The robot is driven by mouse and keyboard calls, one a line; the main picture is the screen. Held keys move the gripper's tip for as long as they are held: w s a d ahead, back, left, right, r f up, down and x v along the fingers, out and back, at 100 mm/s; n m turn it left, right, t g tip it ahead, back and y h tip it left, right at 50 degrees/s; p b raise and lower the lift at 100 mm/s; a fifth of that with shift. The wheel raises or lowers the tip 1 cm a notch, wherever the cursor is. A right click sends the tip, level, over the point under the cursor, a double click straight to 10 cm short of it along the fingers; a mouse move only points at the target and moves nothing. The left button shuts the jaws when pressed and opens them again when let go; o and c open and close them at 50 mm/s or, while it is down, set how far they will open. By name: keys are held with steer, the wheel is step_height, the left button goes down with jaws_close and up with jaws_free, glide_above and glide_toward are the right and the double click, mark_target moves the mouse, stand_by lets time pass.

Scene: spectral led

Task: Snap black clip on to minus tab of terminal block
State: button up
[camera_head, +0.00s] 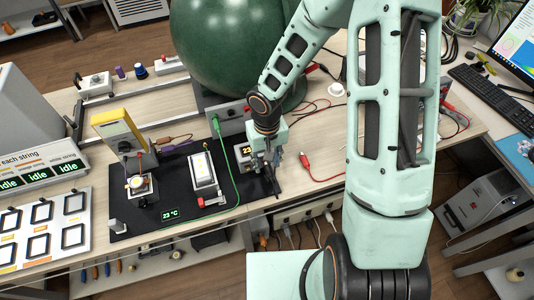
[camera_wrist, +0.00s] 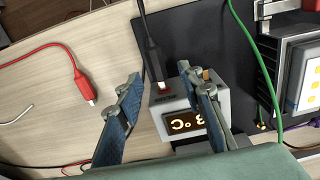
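My gripper (camera_wrist: 167,78) is open, its two blue-grey fingers spread apart with nothing held between them. In the head view my gripper (camera_head: 264,165) points down over the right part of the black mat. A slim black clip or plug (camera_wrist: 152,50) on a black cable lies beyond the fingertips in the wrist view, its end at a small grey box with a lit display (camera_wrist: 188,124). A red clip (camera_wrist: 85,88) on a red lead lies on the table to the left; it also shows in the head view (camera_head: 305,161). I cannot make out the terminal block's minus tab for certain.
A white LED panel on a dark heatsink (camera_head: 203,170) stands on the black mat (camera_head: 150,220), with a green wire (camera_head: 224,160) beside it. A yellow meter (camera_head: 118,130) stands further left. A large green sphere (camera_head: 230,45) is behind.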

steer(key=shift+f, duration=0.65)
jaws_close()
